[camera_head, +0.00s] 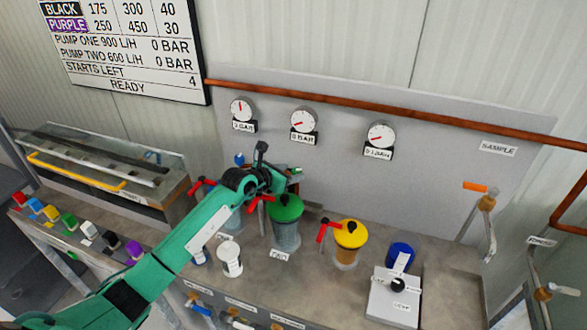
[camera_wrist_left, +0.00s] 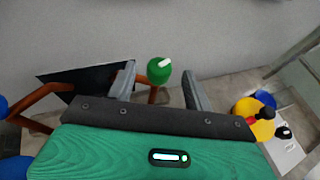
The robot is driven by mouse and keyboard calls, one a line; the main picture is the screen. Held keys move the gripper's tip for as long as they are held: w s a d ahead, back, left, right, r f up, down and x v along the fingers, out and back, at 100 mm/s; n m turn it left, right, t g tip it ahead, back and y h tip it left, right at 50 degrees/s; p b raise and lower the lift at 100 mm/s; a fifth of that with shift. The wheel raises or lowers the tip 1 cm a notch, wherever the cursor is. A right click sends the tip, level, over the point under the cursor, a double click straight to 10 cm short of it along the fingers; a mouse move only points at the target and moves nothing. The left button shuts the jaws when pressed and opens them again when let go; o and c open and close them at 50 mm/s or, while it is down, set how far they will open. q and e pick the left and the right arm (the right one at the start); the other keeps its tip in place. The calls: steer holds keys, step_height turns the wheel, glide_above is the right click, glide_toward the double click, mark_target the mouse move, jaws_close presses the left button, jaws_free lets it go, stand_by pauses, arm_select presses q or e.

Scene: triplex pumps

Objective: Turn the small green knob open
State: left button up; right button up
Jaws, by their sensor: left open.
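The small green knob (camera_wrist_left: 159,70) is round with a white bar across its face, and shows in the left wrist view between the two finger tips. A gap shows on each side of it. My left gripper (camera_wrist_left: 158,76) is open around or just short of the knob; I cannot tell the depth. In the head view my left gripper (camera_head: 276,178) is by the back panel, behind the green-topped pot (camera_head: 286,208). There the knob (camera_head: 296,170) shows only as a small green bit, mostly hidden by the gripper. My right gripper is not in view.
A yellow-topped pot (camera_head: 350,236) with a red lever stands to the right, and a blue cap (camera_head: 401,255) beyond it. A white cup (camera_head: 229,259) stands below my arm. Three gauges (camera_head: 303,120) sit on the panel under a copper pipe (camera_head: 400,107).

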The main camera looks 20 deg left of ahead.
arm_select(q)
steer(key=shift+x, duration=1.15)
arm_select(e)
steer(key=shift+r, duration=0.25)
arm_select(q)
steer(key=c, duration=1)
steer(key=m+h+b, duration=0.1)
steer(key=b, duration=0.2)
steer(key=m+g+h+b, duration=0.1)
steer(key=b, duration=0.2)
steer(key=m+h+b, duration=0.1)
steer(key=b, duration=0.3)
steer(key=shift+w+a+f+g, duration=0.2)
steer(key=shift+a+f+g, duration=0.05)
steer(key=shift+g, duration=0.15)
steer(key=m+h+b, duration=0.1)
steer(key=b, duration=0.1)
steer(key=shift+g+b, duration=0.4)
steer(key=shift+r+b, duration=0.2)
steer(key=shift+b, duration=0.2)
steer(key=shift+r+m+h, duration=0.1)
steer(key=shift+m+h, duration=0.2)
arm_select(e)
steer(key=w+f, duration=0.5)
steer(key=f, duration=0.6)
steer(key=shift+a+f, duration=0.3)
